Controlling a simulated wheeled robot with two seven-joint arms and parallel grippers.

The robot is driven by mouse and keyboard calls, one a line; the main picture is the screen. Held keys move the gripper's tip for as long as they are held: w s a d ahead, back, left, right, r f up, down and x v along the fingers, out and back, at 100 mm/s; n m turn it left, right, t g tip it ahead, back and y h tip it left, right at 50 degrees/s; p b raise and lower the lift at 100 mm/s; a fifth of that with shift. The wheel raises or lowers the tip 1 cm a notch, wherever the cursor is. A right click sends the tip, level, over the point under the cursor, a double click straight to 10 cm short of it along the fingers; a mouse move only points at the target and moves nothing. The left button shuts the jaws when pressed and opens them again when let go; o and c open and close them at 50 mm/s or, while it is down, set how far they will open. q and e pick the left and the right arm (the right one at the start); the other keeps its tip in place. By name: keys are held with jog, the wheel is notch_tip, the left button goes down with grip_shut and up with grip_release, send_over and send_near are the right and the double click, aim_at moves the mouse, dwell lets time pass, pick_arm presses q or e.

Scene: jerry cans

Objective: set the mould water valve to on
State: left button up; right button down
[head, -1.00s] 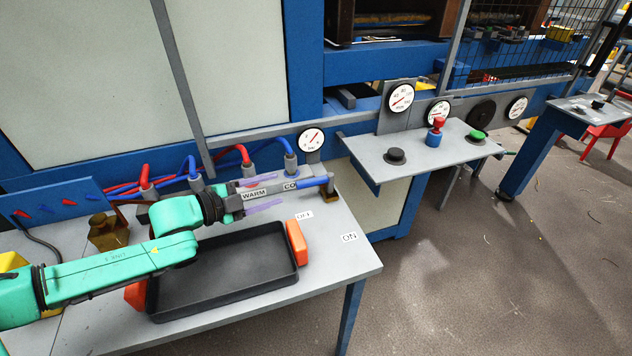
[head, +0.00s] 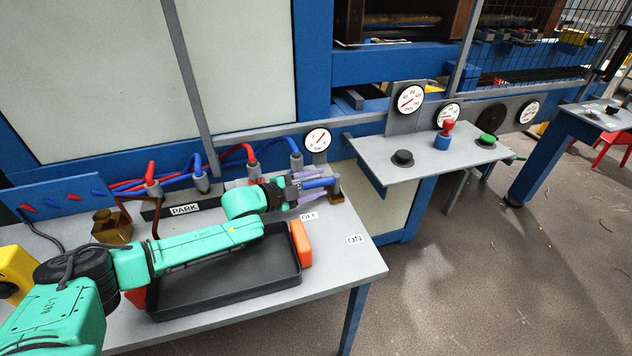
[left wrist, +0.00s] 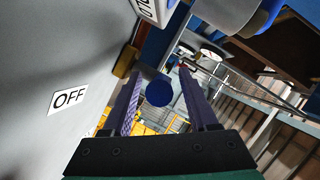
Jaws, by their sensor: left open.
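The mould water valve has a brass-coloured body (head: 336,196) at the bench's back right corner, with a blue handle (head: 320,183) pointing left from it. The OFF label (head: 309,216) lies nearer the handle; the ON label (head: 355,239) lies further right and forward. My left gripper (head: 306,187) is open at the handle, one purple finger on each side. In the left wrist view, the handle's round blue end (left wrist: 158,93) shows between the fingers, with no clear contact. The OFF label (left wrist: 69,98) is left of them. My right gripper is out of view.
A black tray (head: 222,306) with orange handles lies under my left arm. Red and blue hoses with grey fittings (head: 254,170) and a gauge (head: 317,139) stand behind. The bench (head: 345,266) is clear around the ON label.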

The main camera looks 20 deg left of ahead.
pick_arm(q)
grip_shut()
jog(key=shift+f, duration=0.1)
dwell(1.3)
